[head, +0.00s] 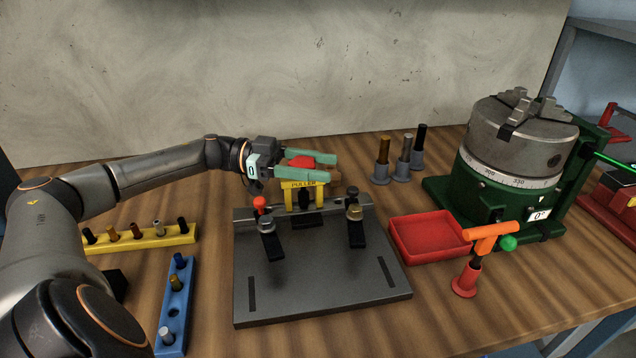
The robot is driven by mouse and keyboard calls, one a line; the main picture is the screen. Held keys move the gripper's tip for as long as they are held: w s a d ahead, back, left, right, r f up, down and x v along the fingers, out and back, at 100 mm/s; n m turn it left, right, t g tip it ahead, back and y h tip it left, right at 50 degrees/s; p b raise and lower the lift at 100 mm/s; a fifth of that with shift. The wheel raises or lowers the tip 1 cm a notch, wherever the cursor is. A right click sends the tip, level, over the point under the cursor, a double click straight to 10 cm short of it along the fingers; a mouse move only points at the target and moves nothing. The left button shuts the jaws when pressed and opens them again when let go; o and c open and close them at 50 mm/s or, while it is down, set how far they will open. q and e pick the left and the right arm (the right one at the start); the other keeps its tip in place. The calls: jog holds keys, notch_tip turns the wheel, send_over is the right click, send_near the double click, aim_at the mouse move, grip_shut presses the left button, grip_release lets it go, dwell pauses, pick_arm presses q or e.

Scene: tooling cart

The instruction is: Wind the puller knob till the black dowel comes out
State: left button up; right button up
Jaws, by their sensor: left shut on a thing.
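The yellow puller (303,186), lettered PULLER, stands at the back of the dark fixture plate (320,285). Its red knob (302,161) sits on top, between the green fingers of my left gripper (312,164). The gripper is shut on the knob, reaching in from the left. A black dowel (304,199) shows under the puller's bridge, upright in the frame; how far it sits in the plate I cannot tell. My right gripper is not in view.
Clamps (354,212) stand on the plate. A red tray (428,236), an orange-handled tool (490,230) and a green rotary chuck (520,150) are at right. Pin racks, yellow (145,244) and blue (175,310), lie left. Three pins in holders (403,160) stand behind.

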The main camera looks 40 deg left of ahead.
pick_arm(q)
jog(key=m+g, duration=0.1)
jog(key=g, duration=0.1)
jog(key=m+g+h, duration=0.1)
jog(key=g, duration=0.1)
jog(key=shift+s+d+r+m+h, duration=0.2)
jog(key=shift+m+h, duration=0.1)
jog(key=shift+m, duration=0.1)
jog(key=shift+s+f+m+g, duration=0.2)
jog(key=shift+m+g, duration=0.5)
jog(key=shift+g, duration=0.5)
jog(key=shift+s+f+m+g+b, duration=0.1)
jog(key=shift+s+m+g+b, duration=0.1)
jog(key=shift+m+g+b, duration=0.6)
jog(key=m+g+b, duration=0.1)
jog(key=g+b, duration=0.1)
jog(key=shift+s+b, duration=0.2)
jog(key=shift+b, duration=0.2)
jog(key=shift+s+m+g+b, duration=0.1)
jog(key=shift+m+g+b, duration=0.3)
jog(key=shift+g+b, duration=0.4)
jog(key=shift+r, duration=0.2)
